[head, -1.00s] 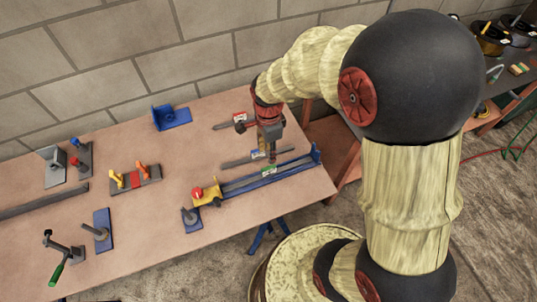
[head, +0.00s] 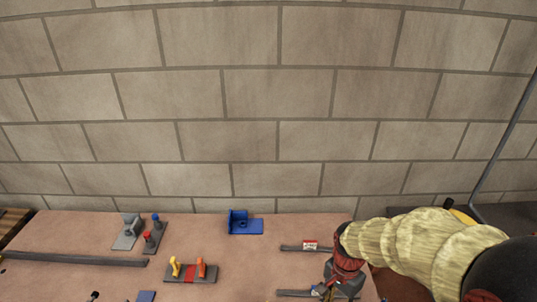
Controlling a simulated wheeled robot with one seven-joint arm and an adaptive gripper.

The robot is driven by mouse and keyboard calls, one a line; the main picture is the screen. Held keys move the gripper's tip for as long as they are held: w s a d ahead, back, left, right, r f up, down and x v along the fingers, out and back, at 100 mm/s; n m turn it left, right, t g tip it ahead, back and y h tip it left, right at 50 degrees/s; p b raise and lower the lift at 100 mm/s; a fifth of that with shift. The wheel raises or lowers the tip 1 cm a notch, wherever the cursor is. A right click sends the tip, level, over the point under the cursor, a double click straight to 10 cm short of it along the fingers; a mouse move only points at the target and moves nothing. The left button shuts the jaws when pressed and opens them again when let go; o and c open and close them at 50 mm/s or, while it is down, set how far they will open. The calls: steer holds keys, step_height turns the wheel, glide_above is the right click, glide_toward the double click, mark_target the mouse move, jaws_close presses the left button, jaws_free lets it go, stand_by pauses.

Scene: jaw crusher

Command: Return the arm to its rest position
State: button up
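My arm (head: 425,245) enters the head view at the lower right and bends down to the right part of the table. My gripper (head: 340,285) is low at the bottom edge of the view, over the table near a grey bar. Its fingertips are cut off or too small to read, so I cannot tell whether it is open or shut.
The brown table (head: 100,285) runs along a block wall (head: 250,100). On it are a blue bracket (head: 243,224), a grey bar with a red-and-white tag (head: 304,247), a plate with yellow and orange levers (head: 190,271), grey fixtures (head: 128,232) and a long dark bar (head: 75,260).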

steer(key=s+r+n+t, duration=0.3)
steer(key=s+r+n, duration=0.2)
steer(key=r, duration=0.6)
steer(key=s+r+n+t, duration=0.3)
steer(key=s+r+n, duration=0.2)
steer(key=r, duration=0.6)
steer(key=shift+s+r, duration=0.15)
steer(key=shift+r, duration=0.2)
